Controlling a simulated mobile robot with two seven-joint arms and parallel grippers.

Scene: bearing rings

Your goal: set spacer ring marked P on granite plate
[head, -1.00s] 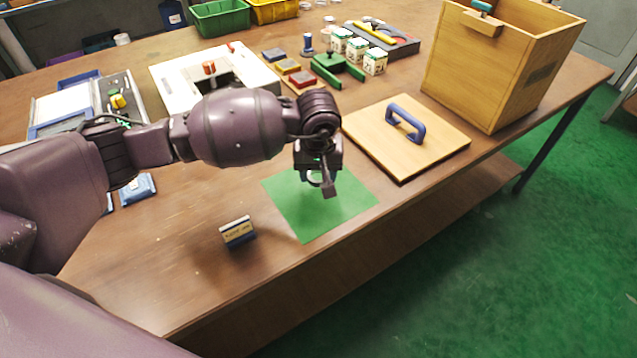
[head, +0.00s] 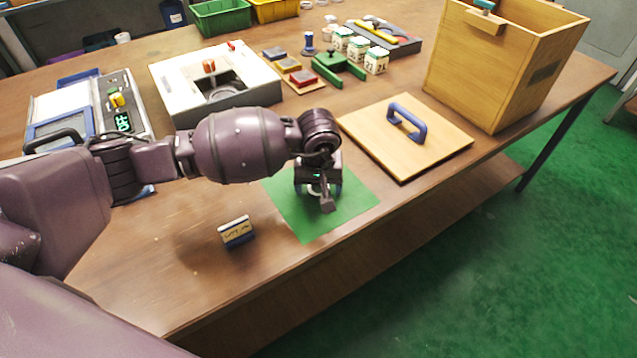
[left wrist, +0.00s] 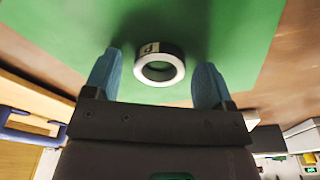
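The spacer ring (left wrist: 177,71), silvery with a dark side and a small white label that seems to read P, rests on the green mat (head: 350,207). It also shows from above in the left wrist view. My left gripper (head: 319,190) is low over the mat. Its blue fingers (left wrist: 160,62) are open, one on each side of the ring, with gaps visible. In the head view the gripper hides the ring. I cannot make out a bare granite plate. My right gripper is not in view.
A wooden board with a blue handle (head: 408,152) lies right of the mat. A tall wooden box (head: 490,80) stands behind it. A small label block (head: 237,232) stands at the front left.

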